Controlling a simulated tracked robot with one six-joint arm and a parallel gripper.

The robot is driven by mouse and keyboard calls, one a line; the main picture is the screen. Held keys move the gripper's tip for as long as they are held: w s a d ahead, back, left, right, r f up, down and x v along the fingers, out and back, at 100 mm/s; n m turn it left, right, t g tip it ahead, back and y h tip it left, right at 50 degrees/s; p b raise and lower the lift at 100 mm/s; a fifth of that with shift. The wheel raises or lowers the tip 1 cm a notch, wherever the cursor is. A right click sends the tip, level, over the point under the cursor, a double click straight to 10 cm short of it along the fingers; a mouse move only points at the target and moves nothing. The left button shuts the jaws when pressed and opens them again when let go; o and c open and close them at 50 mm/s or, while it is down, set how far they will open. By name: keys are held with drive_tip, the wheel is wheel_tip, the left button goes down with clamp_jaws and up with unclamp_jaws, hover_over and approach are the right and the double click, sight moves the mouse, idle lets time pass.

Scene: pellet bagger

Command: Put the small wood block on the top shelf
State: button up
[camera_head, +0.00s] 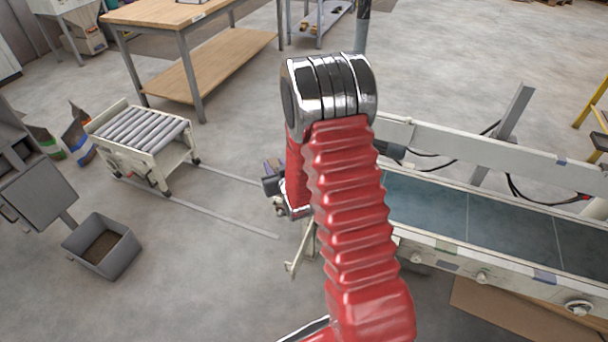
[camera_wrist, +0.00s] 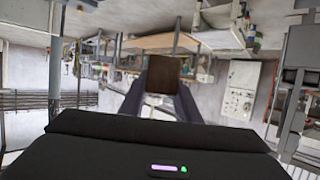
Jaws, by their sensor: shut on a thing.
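The small wood block (camera_wrist: 163,74) is brown and shows in the middle of the wrist view. My gripper (camera_wrist: 162,90) is shut on it, with a dark finger on each side. The block is up in the air, clear of any surface. In the head view my red arm hides most of the gripper, and I cannot make out the block. A grey rack (camera_head: 322,22) with small things on a low board stands at the top of the head view. I cannot tell which shelf is the top one.
A conveyor (camera_head: 430,205) runs to the right of my arm. A roller cart (camera_head: 150,140) on floor rails and a grey bin (camera_head: 103,245) stand at left. A wooden workbench (camera_head: 165,14) stands behind. Open floor lies between the cart and my arm.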

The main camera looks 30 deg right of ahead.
drive_tip(key=a+r+n+y, duration=0.1)
drive_tip(key=a+r, duration=0.5)
drive_tip(key=a, duration=0.5)
drive_tip(key=shift+s+r, duration=0.4)
drive_tip(key=shift+s, duration=0.05)
drive_tip(key=shift+w, duration=0.1)
